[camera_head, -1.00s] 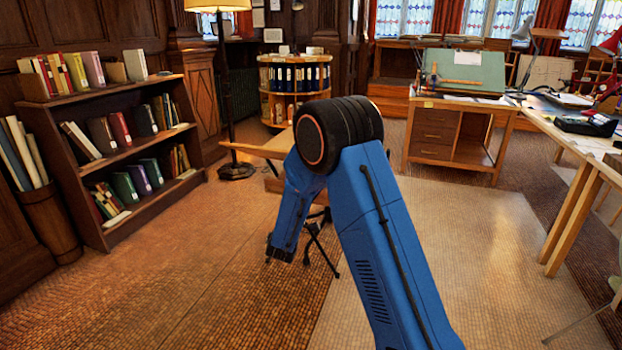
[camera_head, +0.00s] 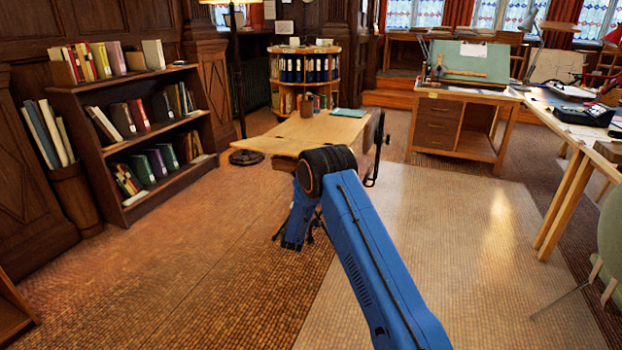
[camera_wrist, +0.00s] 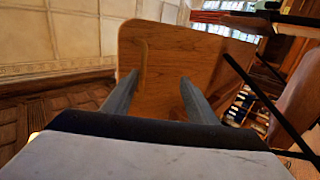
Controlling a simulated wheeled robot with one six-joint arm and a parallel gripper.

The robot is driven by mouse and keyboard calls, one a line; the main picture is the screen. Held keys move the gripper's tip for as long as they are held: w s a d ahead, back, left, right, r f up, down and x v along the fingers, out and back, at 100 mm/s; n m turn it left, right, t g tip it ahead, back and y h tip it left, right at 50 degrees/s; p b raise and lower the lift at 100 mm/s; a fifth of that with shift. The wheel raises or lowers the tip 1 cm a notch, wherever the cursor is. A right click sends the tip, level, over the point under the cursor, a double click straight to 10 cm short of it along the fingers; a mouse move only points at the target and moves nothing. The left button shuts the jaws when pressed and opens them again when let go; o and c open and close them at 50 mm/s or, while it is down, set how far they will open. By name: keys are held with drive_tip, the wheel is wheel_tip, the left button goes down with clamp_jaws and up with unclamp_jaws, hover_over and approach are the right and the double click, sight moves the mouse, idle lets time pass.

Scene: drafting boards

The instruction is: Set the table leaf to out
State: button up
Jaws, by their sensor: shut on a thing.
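A light wooden table (camera_head: 340,130) stands left of centre in the head view, with my blue arm in front of its near side. Its top reaches left to a pointed corner; I cannot tell there where the leaf begins. In the wrist view the leaf (camera_wrist: 165,60) is a brown wooden panel with rounded corners, just beyond and between my fingers. My gripper (camera_wrist: 158,98) is shut on the leaf, though the exact contact is hard to see. In the head view my gripper is not clearly visible; my arm folds down below the table's near edge.
A low bookshelf (camera_head: 150,135) stands on the left, with a floor lamp (camera_head: 240,100) behind the table's left end. A drafting desk (camera_head: 460,120) is at the back right, and a long worktable (camera_head: 570,160) at the right. The floor in front is clear.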

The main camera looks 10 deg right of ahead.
drive_tip(key=shift+o, duration=0.2)
drive_tip(key=shift+w+d+f, duration=0.3)
drive_tip(key=shift+d+f, duration=0.05)
drive_tip(key=shift+d, duration=0.1)
drive_tip(key=o, duration=0.9)
drive_tip(key=shift+f, duration=0.1)
drive_tip(key=shift+w, duration=0.1)
